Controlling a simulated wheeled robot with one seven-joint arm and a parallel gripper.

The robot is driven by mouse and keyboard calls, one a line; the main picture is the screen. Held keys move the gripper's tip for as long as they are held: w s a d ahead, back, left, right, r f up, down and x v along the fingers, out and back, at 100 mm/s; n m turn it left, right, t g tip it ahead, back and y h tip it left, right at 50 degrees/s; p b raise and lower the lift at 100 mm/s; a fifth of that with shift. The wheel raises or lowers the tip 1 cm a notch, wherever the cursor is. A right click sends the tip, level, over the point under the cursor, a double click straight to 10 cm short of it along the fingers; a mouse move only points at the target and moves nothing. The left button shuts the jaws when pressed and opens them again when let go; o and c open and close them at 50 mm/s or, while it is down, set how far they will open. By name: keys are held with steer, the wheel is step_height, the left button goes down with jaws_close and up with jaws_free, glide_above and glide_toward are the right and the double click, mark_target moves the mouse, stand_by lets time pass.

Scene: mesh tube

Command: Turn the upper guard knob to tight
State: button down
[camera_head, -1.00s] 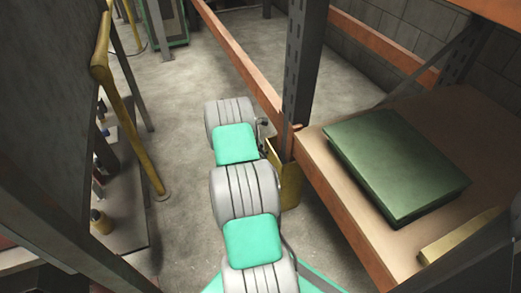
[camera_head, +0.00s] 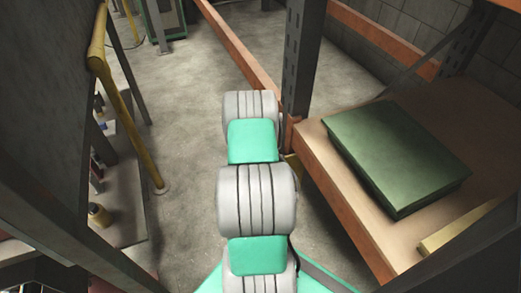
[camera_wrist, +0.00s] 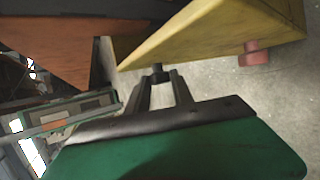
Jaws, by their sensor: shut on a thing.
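The yellow guard (camera_wrist: 215,35) fills the upper right of the wrist view. My gripper (camera_wrist: 158,72) is at its lower left edge, with both fingers drawn together at the tips. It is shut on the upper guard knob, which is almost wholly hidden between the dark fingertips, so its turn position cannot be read. A second, pinkish-red knob (camera_wrist: 256,54) sticks out from the guard farther right, apart from my gripper. In the head view only a small part of the guard (camera_head: 294,168) shows beside the rack post, and my arm hides my gripper.
A dark rack post (camera_head: 302,60) stands behind the guard. To its right is a shelf board (camera_head: 315,150) with an orange beam and a flat green box (camera_head: 395,155). A yellow rail (camera_head: 128,100) stands at the left. Bare concrete floor (camera_head: 190,90) lies between.

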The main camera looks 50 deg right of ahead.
steer(key=shift+s+a+f+m+t+h+b, duration=0.1)
steer(key=shift+f+m+t+h+b, duration=0.2)
steer(key=shift+t+h+b, duration=0.75)
steer(key=shift+s+f+m+t+h+b, duration=0.15)
steer(key=shift+m+t+h+b, duration=0.3)
steer(key=shift+b, duration=1.2)
steer(key=shift+w, duration=0.1)
steer(key=shift+r, duration=0.1)
steer(key=c, duration=1.1)
jaws_free()
steer(key=p+v, duration=0.3)
steer(key=v, duration=0.4)
steer(key=shift+s+a, duration=0.3)
